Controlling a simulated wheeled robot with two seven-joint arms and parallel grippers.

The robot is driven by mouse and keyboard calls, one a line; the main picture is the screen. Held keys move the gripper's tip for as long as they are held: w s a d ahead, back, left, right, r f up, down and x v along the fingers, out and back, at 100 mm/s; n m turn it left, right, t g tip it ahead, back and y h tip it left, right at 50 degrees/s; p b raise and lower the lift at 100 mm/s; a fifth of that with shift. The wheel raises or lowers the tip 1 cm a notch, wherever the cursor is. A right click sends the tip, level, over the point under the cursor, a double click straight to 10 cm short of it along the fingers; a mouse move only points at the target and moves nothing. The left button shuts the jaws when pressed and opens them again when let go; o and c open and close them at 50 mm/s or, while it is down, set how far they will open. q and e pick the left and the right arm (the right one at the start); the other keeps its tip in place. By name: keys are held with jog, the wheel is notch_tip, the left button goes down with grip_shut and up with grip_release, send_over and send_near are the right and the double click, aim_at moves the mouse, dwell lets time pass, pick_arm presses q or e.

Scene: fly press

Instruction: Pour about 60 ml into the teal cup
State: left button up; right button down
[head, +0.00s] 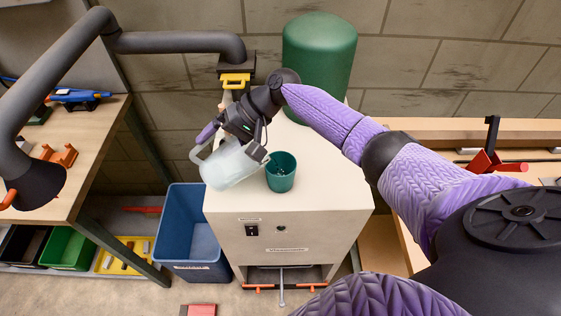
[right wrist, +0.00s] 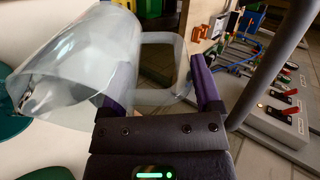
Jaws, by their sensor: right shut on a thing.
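The teal cup (head: 281,178) stands upright on the pale cabinet top. My right gripper (head: 232,140) is shut on the handle of a clear jug (head: 226,168), just left of the cup. The jug is tilted, with its mouth end toward the cup. In the right wrist view my gripper (right wrist: 163,88) has its fingers at the jug handle (right wrist: 160,72), and the clear jug body (right wrist: 75,70) lies on its side at the left. The liquid level and any stream cannot be made out. My left gripper is out of view.
The pale cabinet (head: 285,235) has a switch on its front. A green tank (head: 318,50) stands behind it. A blue bin (head: 190,235) is on the floor to the left. A thick grey duct (head: 170,42) hangs at the upper left. A workbench (head: 95,150) stands left.

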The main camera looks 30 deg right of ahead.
aim_at(201, 166)
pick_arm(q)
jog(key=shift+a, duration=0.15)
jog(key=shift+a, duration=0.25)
pick_arm(e)
jog(key=shift+r, duration=0.1)
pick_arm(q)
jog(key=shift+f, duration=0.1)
pick_arm(e)
jog(key=shift+w+a+h+p, duration=0.1)
jog(key=shift+a+h+p, duration=0.5)
jog(key=shift+p, duration=0.5)
jog(key=a+f+h, duration=0.1)
jog(key=a+f+g+h, duration=0.1)
jog(key=f, duration=0.1)
jog(key=w+a+f+h+b, duration=0.1)
jog(key=f, duration=0.1)
jog(key=shift+w+a+f, duration=0.1)
jog(key=shift+w+a+f+g+h, duration=0.1)
jog(key=shift+a+f+g+h, duration=0.1)
jog(key=shift+a+g+h, duration=0.15)
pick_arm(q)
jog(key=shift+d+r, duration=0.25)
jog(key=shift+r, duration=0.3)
